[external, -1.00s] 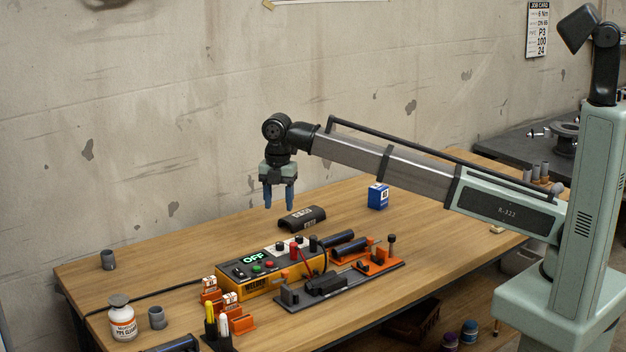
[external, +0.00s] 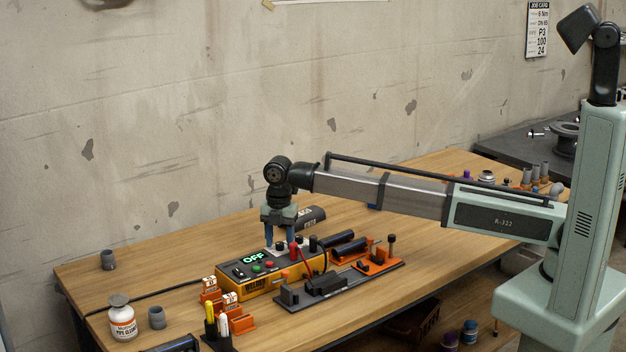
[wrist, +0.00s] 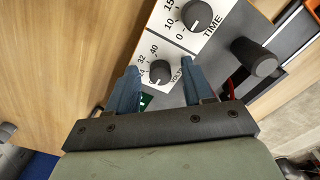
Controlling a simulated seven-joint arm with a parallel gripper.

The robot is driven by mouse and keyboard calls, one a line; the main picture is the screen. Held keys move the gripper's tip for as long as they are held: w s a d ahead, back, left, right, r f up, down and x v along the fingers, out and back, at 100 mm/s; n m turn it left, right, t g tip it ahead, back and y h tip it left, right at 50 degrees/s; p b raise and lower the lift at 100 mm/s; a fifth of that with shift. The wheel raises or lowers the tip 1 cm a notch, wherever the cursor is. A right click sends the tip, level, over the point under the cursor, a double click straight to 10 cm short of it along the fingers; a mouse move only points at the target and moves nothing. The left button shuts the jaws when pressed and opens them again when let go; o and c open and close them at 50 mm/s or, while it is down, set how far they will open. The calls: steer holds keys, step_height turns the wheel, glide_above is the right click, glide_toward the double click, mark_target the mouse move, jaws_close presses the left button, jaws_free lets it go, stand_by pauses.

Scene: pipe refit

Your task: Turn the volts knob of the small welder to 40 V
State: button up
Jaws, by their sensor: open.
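The small welder (external: 232,284) is a yellow and grey box on the bench, its display reading OFF in green. In the wrist view its volts knob (wrist: 160,72) is a dark round knob with a white pointer line on a white dial plate, marks 32 and 40 legible. My gripper (external: 282,240) is above the knob end of the welder, pointing down. In the wrist view my gripper (wrist: 160,80) is open, with one blue finger on each side of the volts knob. I cannot tell whether the fingers touch it. The lower part of the dial is partly hidden.
The time knob (wrist: 197,15) sits close beside the volts knob. A black post-like knob (wrist: 254,57) stands to the right. A red cable (external: 305,258) and a dark fixture plate (external: 290,305) lie in front of the welder. A black cover (external: 310,217) lies behind it.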

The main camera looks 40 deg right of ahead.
jaws_close()
stand_by(0.4)
